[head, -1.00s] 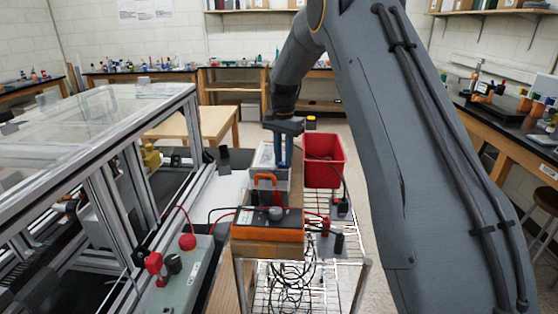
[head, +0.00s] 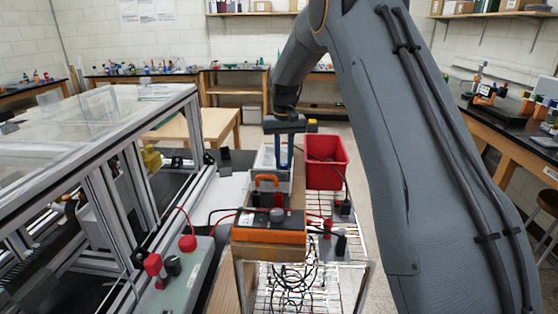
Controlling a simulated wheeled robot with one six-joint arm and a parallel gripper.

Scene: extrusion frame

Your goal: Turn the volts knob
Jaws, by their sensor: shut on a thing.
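My gripper (head: 284,167) points down with its two blue fingers close together, a narrow gap between them. The fingertips are at the pale grey box (head: 271,187) behind the orange instrument. They are shut on what I take to be the volts knob, too small and too covered by the fingers to make out. The orange instrument (head: 268,236) has a dark top with a grey round part (head: 277,214) on it, clear of the fingers. Red and black leads run to it.
A red bin (head: 326,176) stands just right of the gripper. An orange handle (head: 266,181) rises in front of the fingers. Red and black plugs (head: 327,227) stand right of the instrument. The extrusion frame (head: 136,185) is at the left, and a wire rack with cables is below.

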